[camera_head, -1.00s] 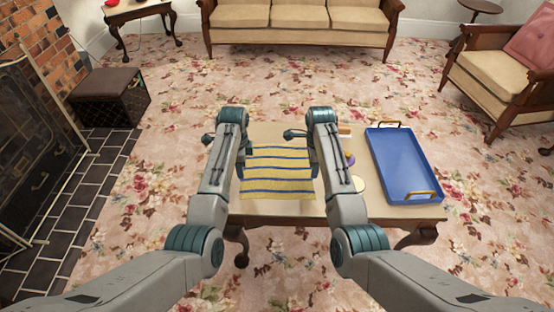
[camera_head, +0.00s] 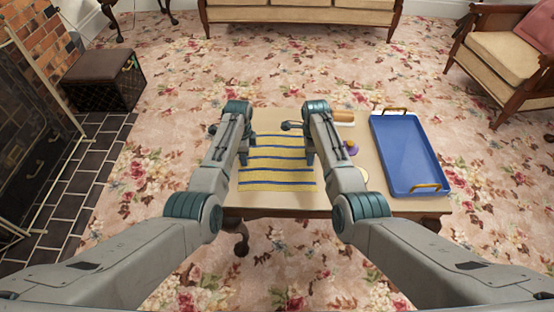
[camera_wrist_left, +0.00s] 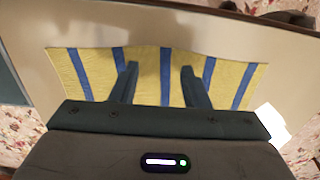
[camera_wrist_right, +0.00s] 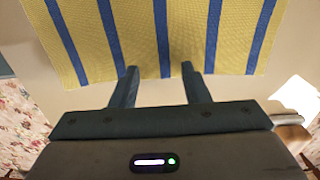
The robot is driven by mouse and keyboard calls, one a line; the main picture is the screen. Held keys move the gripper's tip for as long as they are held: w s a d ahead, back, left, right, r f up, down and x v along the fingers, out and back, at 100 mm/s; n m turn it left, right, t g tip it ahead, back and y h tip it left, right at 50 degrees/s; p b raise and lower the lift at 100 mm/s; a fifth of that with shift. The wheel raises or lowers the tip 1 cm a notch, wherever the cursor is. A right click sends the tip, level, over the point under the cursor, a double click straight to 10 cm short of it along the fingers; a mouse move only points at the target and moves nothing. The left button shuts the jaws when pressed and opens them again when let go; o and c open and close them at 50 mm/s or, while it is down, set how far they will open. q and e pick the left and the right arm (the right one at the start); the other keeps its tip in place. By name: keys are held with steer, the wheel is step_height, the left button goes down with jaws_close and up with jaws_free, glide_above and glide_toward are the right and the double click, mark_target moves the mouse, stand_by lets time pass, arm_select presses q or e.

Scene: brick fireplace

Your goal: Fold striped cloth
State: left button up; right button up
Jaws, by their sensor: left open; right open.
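The striped cloth (camera_head: 278,163), yellow with blue stripes, lies flat and spread on the table (camera_head: 335,200) between my two arms. In the left wrist view the cloth (camera_wrist_left: 145,72) lies under my left gripper (camera_wrist_left: 157,80), whose two fingers are apart with nothing between them. My right gripper (camera_wrist_right: 160,82) is open and empty over the table at the cloth's edge, and the cloth (camera_wrist_right: 185,40) spreads beyond its fingertips. In the head view, my left gripper (camera_head: 243,155) is at the cloth's left edge and my right gripper (camera_head: 309,155) at its right edge.
A blue tray (camera_head: 408,153) with wooden handles stands on the table's right side. The right arm partly hides that area.

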arm_select(q)
steer(key=shift+f, duration=0.15)
arm_select(e)
steer(key=shift+f, duration=0.15)
arm_select(q)
steer(key=shift+f, duration=0.1)
arm_select(e)
steer(key=shift+f, duration=0.1)
arm_select(q)
jaws_close()
arm_select(e)
jaws_close()
arm_select(q)
steer(key=shift+r, duration=0.2)
